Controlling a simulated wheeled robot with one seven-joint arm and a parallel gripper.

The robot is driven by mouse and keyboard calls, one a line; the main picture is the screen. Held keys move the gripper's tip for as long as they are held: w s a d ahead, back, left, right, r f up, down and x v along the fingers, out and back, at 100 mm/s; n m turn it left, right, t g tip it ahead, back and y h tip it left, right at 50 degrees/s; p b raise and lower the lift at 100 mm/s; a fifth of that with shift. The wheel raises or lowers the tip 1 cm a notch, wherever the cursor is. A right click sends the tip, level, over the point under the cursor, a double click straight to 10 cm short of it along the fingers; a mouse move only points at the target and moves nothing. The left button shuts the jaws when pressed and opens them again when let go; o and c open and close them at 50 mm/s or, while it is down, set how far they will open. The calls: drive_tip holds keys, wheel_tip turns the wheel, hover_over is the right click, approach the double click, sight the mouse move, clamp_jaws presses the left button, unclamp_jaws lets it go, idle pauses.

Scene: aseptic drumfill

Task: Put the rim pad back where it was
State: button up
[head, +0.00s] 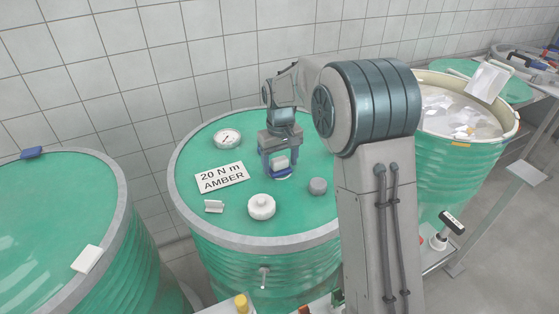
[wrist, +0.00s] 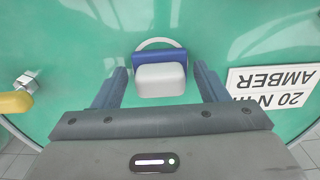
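My gripper (head: 281,165) is low over the lid of the middle green drum (head: 240,235). In the wrist view its two fingers (wrist: 160,85) stand apart on either side of a small block, with a narrow gap showing at each side. The block has a rounded white part (wrist: 161,80) and a blue part (wrist: 158,56). It may be the rim pad, but I cannot tell for sure. A pale ring (wrist: 157,42) on the lid shows just behind it. A blue piece (head: 32,153) and a white piece (head: 87,259) sit on the left drum's rim.
The lid also bears a gauge (head: 227,138), a "20 N m AMBER" card (head: 221,177), a white knobbed cap (head: 261,206), a grey cap (head: 318,186) and a small metal piece (head: 214,206). An open drum (head: 455,165) with clear liner stands at right, a tiled wall behind.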

sight(280, 160)
wheel_tip(280, 160, up, 12)
drive_tip(key=s+d+r+m+t, duration=0.1)
drive_tip(key=s+d, duration=0.3)
drive_tip(key=s, duration=0.3)
drive_tip(key=s+d+r+m+t, duration=0.1)
drive_tip(key=s+d, duration=0.2)
drive_tip(key=s, duration=0.4)
drive_tip(key=s+d+f+m, duration=0.1)
drive_tip(key=s+d+f, duration=0.1)
drive_tip(key=s, duration=0.5)
drive_tip(key=s+d+f+m+t, duration=0.1)
drive_tip(key=s+f, duration=0.3)
drive_tip(key=s, duration=0.4)
drive_tip(key=shift+d+f+m+b, duration=0.3)
drive_tip(key=shift+d+f+b, duration=0.05)
drive_tip(key=shift+d, duration=0.4)
